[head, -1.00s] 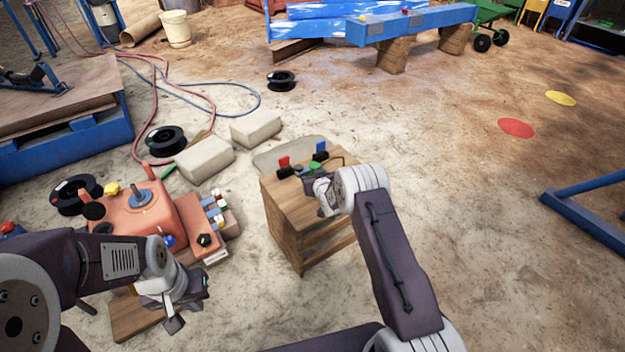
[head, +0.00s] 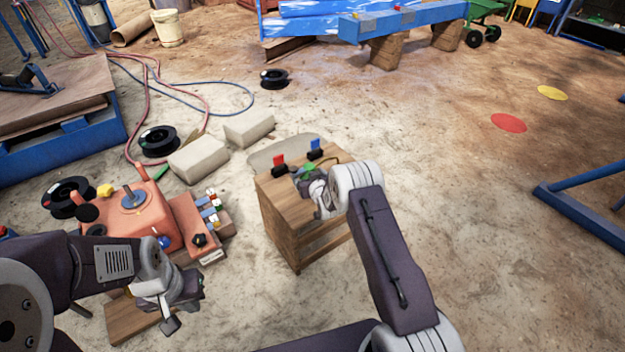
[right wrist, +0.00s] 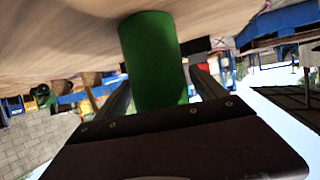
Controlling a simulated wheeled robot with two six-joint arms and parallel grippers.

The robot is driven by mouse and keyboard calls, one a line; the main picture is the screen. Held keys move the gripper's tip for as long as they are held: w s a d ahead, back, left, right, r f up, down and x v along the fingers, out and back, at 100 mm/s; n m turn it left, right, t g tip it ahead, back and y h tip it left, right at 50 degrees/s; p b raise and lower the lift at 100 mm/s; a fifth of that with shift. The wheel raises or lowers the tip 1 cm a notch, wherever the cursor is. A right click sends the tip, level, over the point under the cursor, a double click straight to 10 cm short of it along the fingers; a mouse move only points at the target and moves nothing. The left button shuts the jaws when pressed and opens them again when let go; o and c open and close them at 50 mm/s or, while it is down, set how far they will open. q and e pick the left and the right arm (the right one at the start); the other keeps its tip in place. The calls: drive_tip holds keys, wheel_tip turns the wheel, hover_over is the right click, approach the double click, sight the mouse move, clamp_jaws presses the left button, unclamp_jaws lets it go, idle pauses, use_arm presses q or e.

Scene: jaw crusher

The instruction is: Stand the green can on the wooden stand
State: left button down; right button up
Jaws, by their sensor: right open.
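The green can (head: 308,167) is mostly hidden behind my right gripper (head: 306,181) in the head view, at the top of the wooden stand (head: 283,205). In the right wrist view the green can (right wrist: 154,62) is between the two fingers of my right gripper (right wrist: 160,92), with its far end at the pale wooden surface. The fingers are open on either side of it; I cannot tell whether they touch it. My left gripper (head: 186,302) hangs low at the left, apart from the stand, with nothing seen in it; its jaw opening is unclear.
Open ground lies to the right.

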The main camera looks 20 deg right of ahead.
drive_tip(key=b+v, duration=0.1)
drive_tip(key=v, duration=0.2)
drive_tip(key=b+v, duration=0.2)
drive_tip(key=v, duration=0.1)
drive_tip(key=shift+s+f, duration=0.15)
drive_tip(key=shift+s, duration=0.15)
drive_tip(key=s+a+r+g+b, duration=0.2)
drive_tip(key=s+g, duration=1)
drive_tip(key=s, duration=2.3)
wheel_tip(320, 180, up, 45)
drive_tip(key=p, duration=4.4)
drive_tip(key=shift+w+d+m, duration=0.2)
drive_tip(key=shift+d+m, duration=0.1)
drive_tip(key=shift+d, duration=0.1)
